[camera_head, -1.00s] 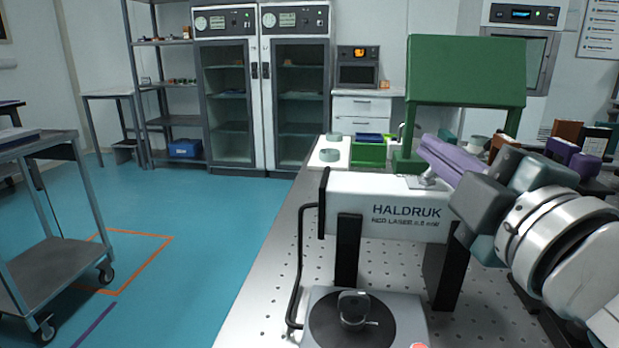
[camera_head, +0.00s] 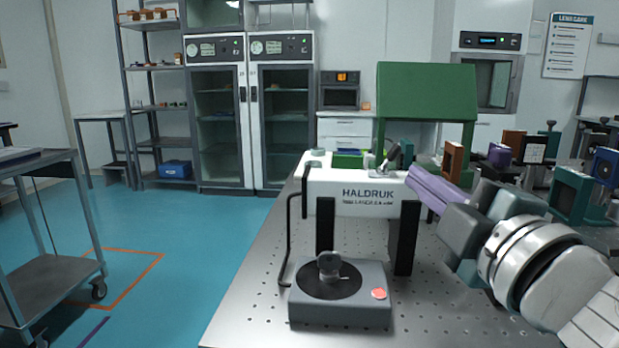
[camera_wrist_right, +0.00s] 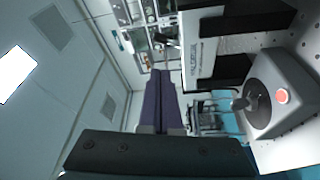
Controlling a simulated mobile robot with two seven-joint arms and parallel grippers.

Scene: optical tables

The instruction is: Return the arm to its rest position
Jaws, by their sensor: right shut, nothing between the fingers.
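My right gripper (camera_head: 425,180) comes in from the right in the head view, with its long purple fingers pointing left beside the right end of the white HALDRUK laser housing (camera_head: 362,199). Its purple fingers (camera_wrist_right: 163,98) lie together in the right wrist view, with nothing between them. I cannot tell whether the fingertips touch the housing. My left gripper is not in view.
The optical table (camera_head: 250,290) holds a grey box (camera_head: 340,310) with a black disc and red button. A green stand (camera_head: 427,92) rises behind the housing. Several optics crowd the right side. A cart (camera_head: 50,240) stands at left, with free blue floor between.

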